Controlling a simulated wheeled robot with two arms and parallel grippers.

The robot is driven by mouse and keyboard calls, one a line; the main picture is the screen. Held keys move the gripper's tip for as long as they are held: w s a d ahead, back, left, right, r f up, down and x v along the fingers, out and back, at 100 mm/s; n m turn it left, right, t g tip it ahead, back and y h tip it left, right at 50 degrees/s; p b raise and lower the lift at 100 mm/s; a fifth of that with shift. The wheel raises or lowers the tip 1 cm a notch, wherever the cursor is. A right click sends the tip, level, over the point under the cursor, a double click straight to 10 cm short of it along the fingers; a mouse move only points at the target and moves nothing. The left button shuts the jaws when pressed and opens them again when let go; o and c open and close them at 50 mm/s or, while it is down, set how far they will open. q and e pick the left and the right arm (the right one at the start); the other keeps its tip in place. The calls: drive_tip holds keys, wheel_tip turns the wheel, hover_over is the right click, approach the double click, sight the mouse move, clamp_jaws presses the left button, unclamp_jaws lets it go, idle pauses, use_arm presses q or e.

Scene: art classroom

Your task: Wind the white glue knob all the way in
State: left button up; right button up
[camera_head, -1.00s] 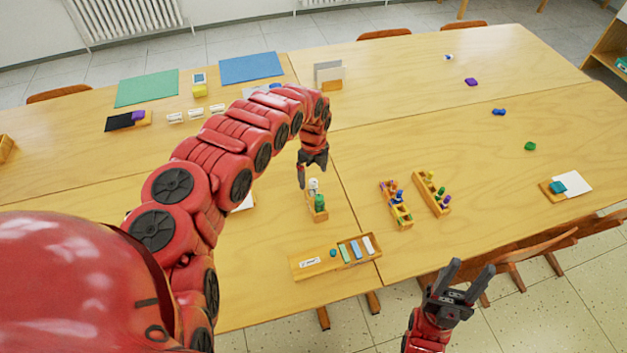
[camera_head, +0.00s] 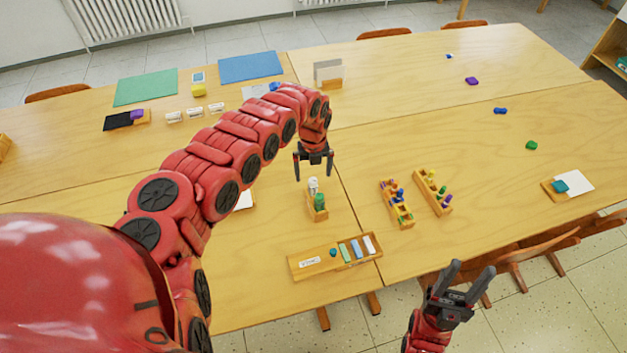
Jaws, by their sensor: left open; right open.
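A small wooden holder (camera_head: 311,212) stands on the table near the middle. A white glue stick (camera_head: 313,186) stands upright in its back part, and a green one (camera_head: 319,200) stands in front of it. The white knob itself is too small to make out. My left gripper (camera_head: 314,174) hangs pointing down above and around the top of the white glue stick, with its fingers spread open. I cannot tell whether it touches the stick. My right gripper (camera_head: 468,282) is open and empty, low in front of the table edge.
A wooden tray (camera_head: 306,262) with colored blocks lies in front of the holder. Two wooden racks (camera_head: 432,192) with colored pieces stand to the right. A card stand (camera_head: 328,73) is behind. Chairs (camera_head: 531,255) line the front right edge.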

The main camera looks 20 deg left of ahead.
use_arm(q)
drive_tip(key=shift+f+b, duration=0.9)
drive_tip(key=shift+f, duration=0.25)
idle(0.4)
drive_tip(key=c, duration=1.4)
drive_tip(key=shift+c, duration=0.2)
